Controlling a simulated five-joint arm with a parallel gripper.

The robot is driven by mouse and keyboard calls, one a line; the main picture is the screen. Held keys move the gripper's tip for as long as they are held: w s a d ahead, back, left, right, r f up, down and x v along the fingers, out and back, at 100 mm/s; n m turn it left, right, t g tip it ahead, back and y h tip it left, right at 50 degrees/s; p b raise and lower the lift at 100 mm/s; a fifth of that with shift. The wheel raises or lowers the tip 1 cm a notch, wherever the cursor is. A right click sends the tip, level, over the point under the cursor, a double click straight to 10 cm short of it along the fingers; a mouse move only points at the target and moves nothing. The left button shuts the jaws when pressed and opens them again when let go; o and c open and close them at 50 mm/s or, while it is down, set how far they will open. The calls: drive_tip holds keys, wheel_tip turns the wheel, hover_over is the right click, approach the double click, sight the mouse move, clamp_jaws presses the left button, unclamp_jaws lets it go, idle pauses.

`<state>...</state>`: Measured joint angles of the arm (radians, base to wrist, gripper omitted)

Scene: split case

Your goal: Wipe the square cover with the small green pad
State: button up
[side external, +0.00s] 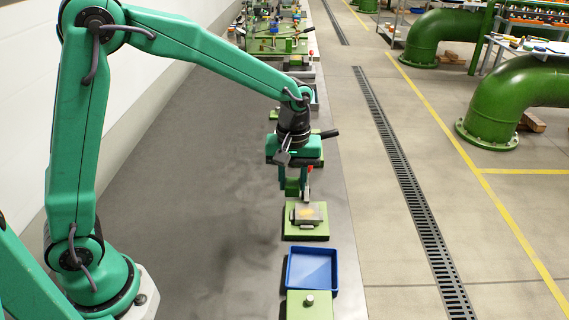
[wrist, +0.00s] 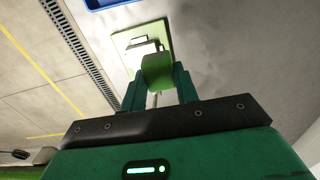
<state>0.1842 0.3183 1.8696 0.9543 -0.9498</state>
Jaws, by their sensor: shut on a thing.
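The square cover (side external: 311,215) is a small grey metal block on a green base plate (side external: 306,235), with a yellowish-orange patch on its top. In the wrist view the cover (wrist: 138,46) is partly hidden behind the small green pad (wrist: 158,71). My gripper (side external: 298,190) is just behind and above the cover in the side view. In the wrist view its two green fingers (wrist: 159,84) are shut on the pad. The pad is hard to make out in the side view, and I cannot tell whether it touches the cover.
A blue tray (side external: 290,272) stands in front of the base plate, with a green block (side external: 309,309) with a round knob nearer still. More green fixtures (side external: 275,47) line the bench behind my gripper. The grey bench (side external: 200,200) to the left is clear.

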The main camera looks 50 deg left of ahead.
sight(296, 212)
drive_tip(key=shift+w+a, duration=0.45)
drive_tip(key=shift+f, duration=3.5)
drive_tip(key=shift+w+d+f, duration=0.35)
drive_tip(key=shift+d+f, duration=0.05)
drive_tip(key=shift+f, duration=0.15)
drive_tip(key=shift+c, duration=0.3)
drive_tip(key=shift+w+d, duration=2.25)
drive_tip(key=shift+s+a, duration=2.45)
drive_tip(key=shift+a, duration=0.05)
drive_tip(key=shift+s+a+r, duration=0.1)
drive_tip(key=shift+s+a, duration=0.05)
drive_tip(key=shift+s, duration=0.05)
drive_tip(key=shift+r, duration=3.95)
